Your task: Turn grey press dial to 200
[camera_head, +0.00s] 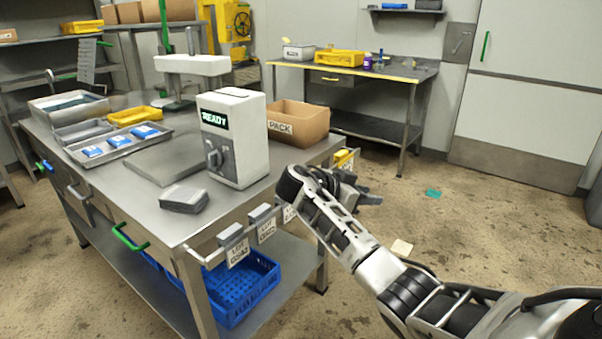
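A grey dial (213,157) sits on the front of a white box-shaped unit (243,148) on the steel workbench. A dark display (215,119) above the dial reads READY. The dial's scale and any number 200 are too small to read. My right gripper (370,192) is to the right of the bench's near right corner, apart from the dial and the unit. Its dark fingers point right, away from the dial, and nothing shows held. Its finger gap is unclear. My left gripper is not in view.
The steel workbench (150,165) bears trays, a grey stack (184,198) before the unit and a PACK carton (298,122) right of it. Tagged clips (235,243) hang along its right edge rail. Floor is mostly free to the right.

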